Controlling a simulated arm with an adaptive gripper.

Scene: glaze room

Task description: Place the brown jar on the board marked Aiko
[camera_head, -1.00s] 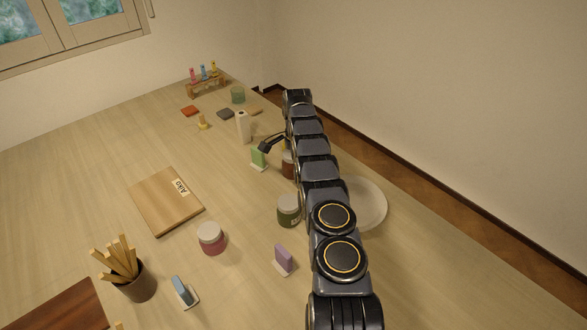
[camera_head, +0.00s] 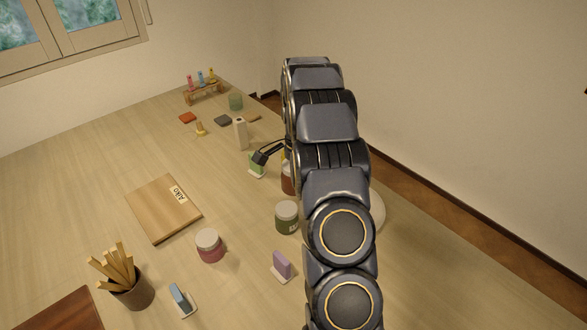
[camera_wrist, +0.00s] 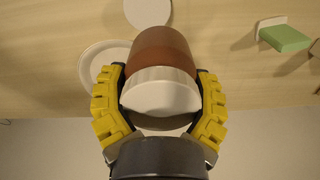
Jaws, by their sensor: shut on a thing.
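The brown jar (camera_head: 287,181) is partly hidden behind my arm in the head view. In the wrist view the brown jar (camera_wrist: 165,47) shows its reddish-brown body and pale lid. My gripper (camera_wrist: 160,85) is shut on it, with yellow-padded fingers on both sides of the lid. In the head view one dark finger of my gripper (camera_head: 268,153) shows beside the jar. I cannot tell whether the jar touches the table. The wooden board (camera_head: 155,215) lies flat at left, bare, with a label reading Aiko (camera_head: 178,194).
A green jar (camera_head: 287,218) stands just in front of the brown jar. A green card on a stand (camera_head: 255,166) is close at its left. A pink jar (camera_head: 209,247), purple card (camera_head: 282,265) and blue card (camera_head: 181,297) stand nearer. A plate (camera_wrist: 93,67) lies beside the jar.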

